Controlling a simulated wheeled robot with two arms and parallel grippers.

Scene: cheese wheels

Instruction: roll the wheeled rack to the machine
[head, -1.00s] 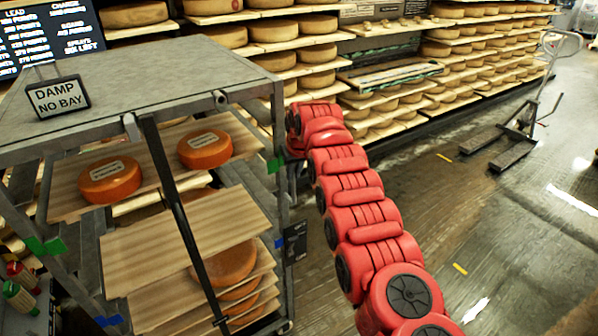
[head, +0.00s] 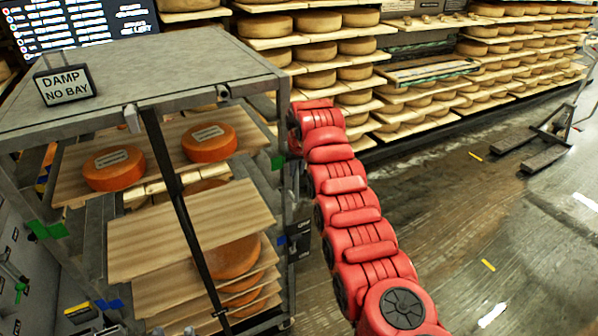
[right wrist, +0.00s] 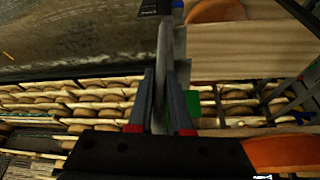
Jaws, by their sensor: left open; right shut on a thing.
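The wheeled rack (head: 190,75) fills the left half of the head view. It is a grey metal frame with a flat top and a "DAMP NO BAY" sign (head: 64,85). Its wooden boards (head: 180,235) carry orange cheese wheels (head: 209,143), and a dark strap runs down its front. My right arm reaches to the rack's right upright. In the right wrist view my right gripper (right wrist: 160,95) is shut on that grey upright, with a finger on either side. My left gripper is in neither view. I cannot tell whether the machine is in view.
Long shelves of cheese wheels (head: 355,47) line the back. A pallet jack (head: 545,145) stands on the floor at right. Open wet floor (head: 450,220) lies right of the rack. Grey equipment (head: 25,260) stands at lower left, close to the rack.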

